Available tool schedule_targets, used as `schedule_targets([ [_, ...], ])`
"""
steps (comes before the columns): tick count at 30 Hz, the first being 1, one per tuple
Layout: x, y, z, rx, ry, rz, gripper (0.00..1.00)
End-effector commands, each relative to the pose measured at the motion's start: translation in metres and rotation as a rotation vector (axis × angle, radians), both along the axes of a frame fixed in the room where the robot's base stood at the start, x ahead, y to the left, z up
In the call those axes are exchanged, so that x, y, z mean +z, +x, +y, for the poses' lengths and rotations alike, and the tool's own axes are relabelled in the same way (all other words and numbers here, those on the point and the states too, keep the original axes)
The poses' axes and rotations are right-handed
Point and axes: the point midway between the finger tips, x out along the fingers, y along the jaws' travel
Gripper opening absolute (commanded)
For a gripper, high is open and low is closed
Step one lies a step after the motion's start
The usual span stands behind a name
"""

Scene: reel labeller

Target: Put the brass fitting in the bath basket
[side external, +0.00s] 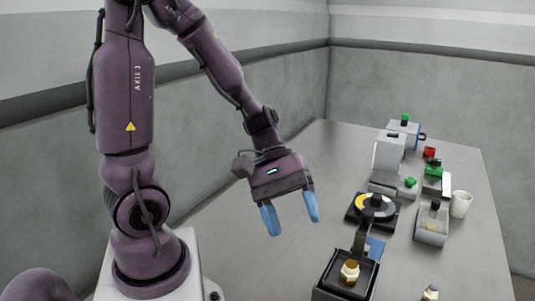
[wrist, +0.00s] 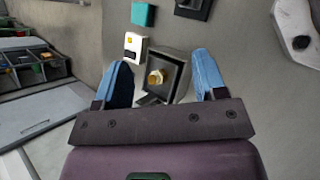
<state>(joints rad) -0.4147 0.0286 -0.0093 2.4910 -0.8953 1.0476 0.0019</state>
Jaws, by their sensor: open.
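A brass fitting (side external: 349,271) shows within the rim of a dark square box (side external: 322,292) with a raised black handle, likely the bath basket, at the bottom of the side view. In the wrist view a brass fitting (wrist: 155,78) shows inside a grey-walled square box (wrist: 184,60). I cannot tell how it rests there. A second brass piece (side external: 430,293) is partly cut off at the side view's bottom edge. My gripper (side external: 290,226) is open and empty, above and to the left of the box. In the wrist view the box appears between its blue fingers (wrist: 163,94), beyond them.
A round dial device (side external: 375,206) stands behind the box. Grey machines (side external: 390,152), a small grey unit (side external: 431,223) and a white cup (side external: 461,204) stand at the right. The wrist view shows a teal block (wrist: 143,14) and a divided tray (wrist: 38,68). The table's left is clear.

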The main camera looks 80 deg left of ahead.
Motion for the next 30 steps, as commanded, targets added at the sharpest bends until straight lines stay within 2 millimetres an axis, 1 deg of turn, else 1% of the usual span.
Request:
schedule_targets([
  [1,0.013,-0.007,-0.003,-0.119,0.105,-0.077,0.65],
  [6,0.048,-0.027,0.002,-0.468,0.471,-0.319,0.65],
  [9,0.071,-0.033,0.009,-0.615,0.669,-0.46,0.65],
  [12,0.091,-0.037,0.016,-0.71,0.828,-0.573,0.65],
  [15,0.105,-0.039,0.021,-0.763,0.932,-0.648,0.65],
  [19,0.113,-0.04,0.024,-0.789,0.991,-0.687,0.65],
  [30,0.113,-0.04,0.024,-0.791,0.994,-0.686,0.65],
])
